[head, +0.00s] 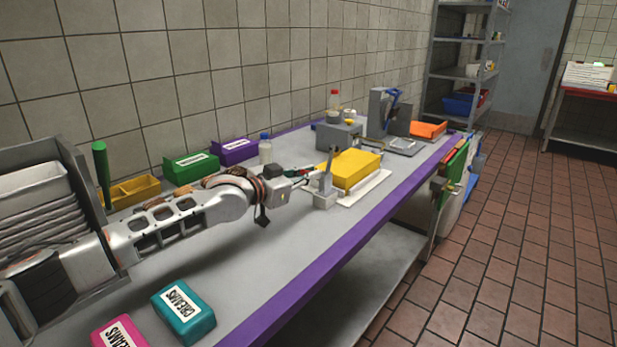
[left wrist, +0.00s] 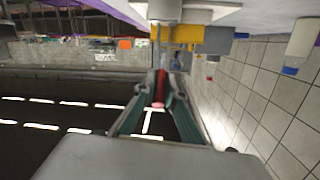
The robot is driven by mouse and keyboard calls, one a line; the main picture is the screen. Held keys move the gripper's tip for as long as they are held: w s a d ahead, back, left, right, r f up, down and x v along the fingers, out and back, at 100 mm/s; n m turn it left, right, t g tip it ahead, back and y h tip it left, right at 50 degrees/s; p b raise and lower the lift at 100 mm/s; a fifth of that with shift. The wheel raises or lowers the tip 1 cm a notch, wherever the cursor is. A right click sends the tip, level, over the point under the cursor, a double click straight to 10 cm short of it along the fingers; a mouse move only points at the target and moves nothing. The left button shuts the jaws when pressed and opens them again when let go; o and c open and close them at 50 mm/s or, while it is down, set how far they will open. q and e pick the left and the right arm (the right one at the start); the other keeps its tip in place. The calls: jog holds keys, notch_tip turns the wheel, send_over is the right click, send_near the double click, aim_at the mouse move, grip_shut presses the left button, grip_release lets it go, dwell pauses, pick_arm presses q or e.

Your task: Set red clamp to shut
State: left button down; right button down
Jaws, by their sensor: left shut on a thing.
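The red clamp (head: 325,199) stands on the grey table in front of a yellow block (head: 352,168). Its grey base and a grey upright part show in the head view. My left gripper (head: 306,174) reaches in from the left at the clamp. In the left wrist view its two green-grey fingers close on the clamp's red handle (left wrist: 160,88). Part of the handle is hidden by the fingers, and the exact lever angle is hard to tell. My right gripper is not in view.
A white board (head: 366,190) lies under the yellow block. Behind are a bottle (head: 265,149), a purple box (head: 234,151) and a green box (head: 190,166). A teal box (head: 184,311) and a pink box (head: 119,334) lie at the front. The table between is clear.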

pick_arm(q)
jog(key=shift+w+d+r+g+y+b, duration=0.15)
jog(key=shift+w+r+g+y+b, duration=0.15)
jog(key=shift+g+y, duration=0.3)
jog(key=shift+r+g, duration=0.2)
jog(key=shift+g, duration=0.1)
jog(key=shift+w+d+r+g+y+p, duration=0.3)
jog(key=shift+r+g+y+p, duration=0.1)
jog(key=shift+r+g+y, duration=0.2)
jog(key=shift+w+d+r+g+p, duration=0.1)
jog(key=shift+d+r+g+p, duration=0.1)
jog(key=shift+g+p, duration=0.2)
jog(key=shift+w+g+y+p, duration=0.15)
jog(key=shift+g+y+p, duration=0.15)
jog(key=shift+y+p, duration=0.1)
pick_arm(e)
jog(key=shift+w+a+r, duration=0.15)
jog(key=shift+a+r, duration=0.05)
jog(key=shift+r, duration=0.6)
pick_arm(q)
jog(key=shift+f, duration=0.15)
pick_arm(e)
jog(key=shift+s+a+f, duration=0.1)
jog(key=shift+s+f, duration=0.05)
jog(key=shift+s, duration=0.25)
